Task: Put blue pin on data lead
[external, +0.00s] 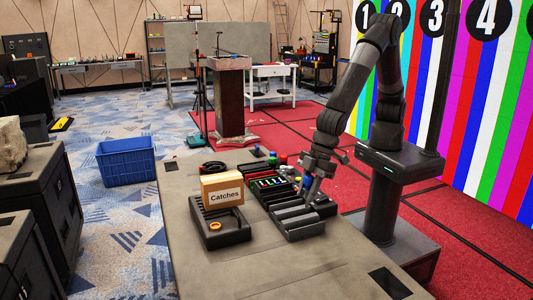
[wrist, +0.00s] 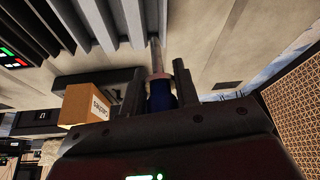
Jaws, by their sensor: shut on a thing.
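My gripper (external: 312,192) is low over the table at the right end of a dark slotted rack (external: 297,222). In the wrist view, my gripper (wrist: 161,78) is shut on the blue pin (wrist: 160,98). The pin has a blue body, a pale pinkish collar and a thin light shaft pointing away from me, beside the rack's grey ribs (wrist: 85,20). I cannot tell whether the shaft touches anything. I cannot identify the data lead for certain in either view.
A cardboard box labelled "Catches" (external: 222,189) stands on a dark tray (external: 221,237) holding an orange ring (external: 215,226). A coiled black cable (external: 213,167) and small coloured items (external: 272,158) lie behind. The table front (external: 260,272) is clear. A blue crate (external: 126,161) stands on the floor.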

